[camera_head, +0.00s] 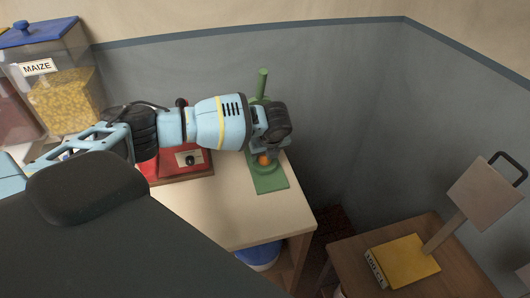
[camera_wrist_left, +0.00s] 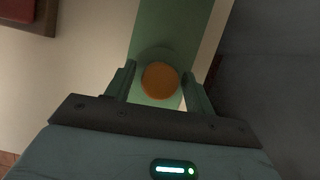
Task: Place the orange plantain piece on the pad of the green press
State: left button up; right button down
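The green press (camera_head: 270,182) stands at the right end of the counter, with its handle rising at the back. The orange plantain piece (camera_head: 264,160) shows just under my left gripper (camera_head: 268,152). In the left wrist view the round orange piece (camera_wrist_left: 160,80) appears over the round green pad (camera_wrist_left: 145,57) of the press. The left gripper's fingers (camera_wrist_left: 160,88) stand apart on either side of the piece, with narrow gaps visible. I cannot tell whether the piece rests fully on the pad. My right gripper is in neither view.
A red device with a knob (camera_head: 190,160) sits on the counter left of the press. A maize dispenser (camera_head: 65,95) stands at the back left. The counter front (camera_head: 215,210) is clear.

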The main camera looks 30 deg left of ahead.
pick_arm(q)
jog(key=shift+r, duration=0.1)
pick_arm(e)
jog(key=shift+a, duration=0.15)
pick_arm(q)
jog(key=shift+d+r, duration=0.1)
jog(key=shift+r, duration=0.2)
jog(key=shift+p+v, duration=0.8)
jog(key=shift+v, duration=4.95)
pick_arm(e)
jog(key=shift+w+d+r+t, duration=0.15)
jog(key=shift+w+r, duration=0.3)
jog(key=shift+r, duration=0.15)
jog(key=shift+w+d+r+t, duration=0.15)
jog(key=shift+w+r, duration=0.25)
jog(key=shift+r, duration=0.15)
